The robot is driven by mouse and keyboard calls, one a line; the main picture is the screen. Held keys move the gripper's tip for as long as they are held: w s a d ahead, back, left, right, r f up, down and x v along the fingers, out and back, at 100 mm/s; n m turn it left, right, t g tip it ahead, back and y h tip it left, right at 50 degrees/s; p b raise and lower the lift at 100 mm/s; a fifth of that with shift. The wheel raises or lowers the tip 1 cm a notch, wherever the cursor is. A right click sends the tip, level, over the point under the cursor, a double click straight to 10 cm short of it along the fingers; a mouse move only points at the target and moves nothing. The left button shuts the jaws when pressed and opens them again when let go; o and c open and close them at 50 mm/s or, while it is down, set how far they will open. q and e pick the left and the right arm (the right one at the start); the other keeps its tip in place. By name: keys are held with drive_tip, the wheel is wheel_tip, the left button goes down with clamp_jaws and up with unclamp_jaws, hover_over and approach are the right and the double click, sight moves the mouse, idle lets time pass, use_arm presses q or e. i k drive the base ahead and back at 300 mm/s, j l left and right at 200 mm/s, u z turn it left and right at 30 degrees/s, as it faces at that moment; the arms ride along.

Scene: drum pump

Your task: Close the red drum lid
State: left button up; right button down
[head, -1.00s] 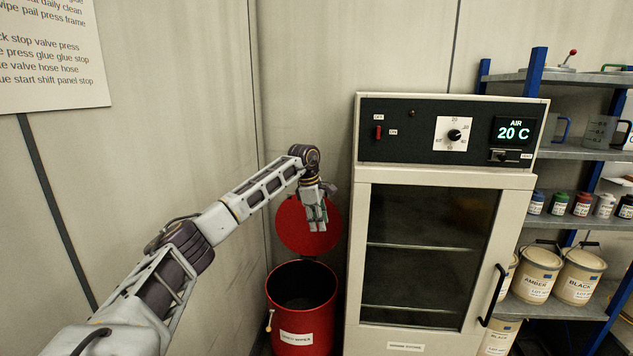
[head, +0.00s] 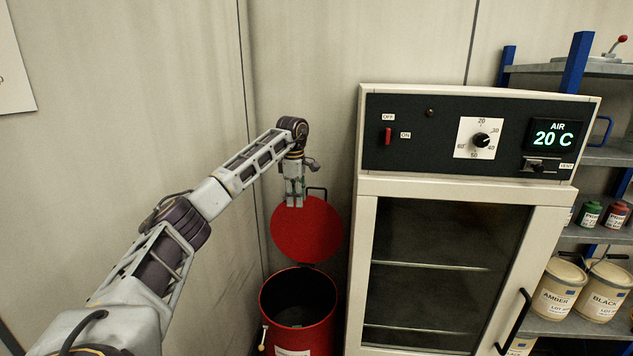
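The red drum (head: 299,336) stands on the floor in the corner, left of the white cabinet, and its dark inside shows from above. Its round red lid (head: 310,238) stands raised behind the opening, with a dark handle (head: 317,190) at its top edge. My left gripper (head: 295,204) points down at the lid's upper left edge, left of the handle. Its fingers look close together, but I cannot tell whether they are open or shut, or whether they touch the lid. My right gripper is not in view.
A white drying cabinet (head: 543,252) with a glass door stands close to the right of the drum. Wall panels close in the left and back. Shelves with pails (head: 558,288) and small jars (head: 589,213) are at the far right.

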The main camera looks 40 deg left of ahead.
sight(313, 232)
drive_tip(key=i+j, duration=1)
drive_tip(key=i, duration=0.2)
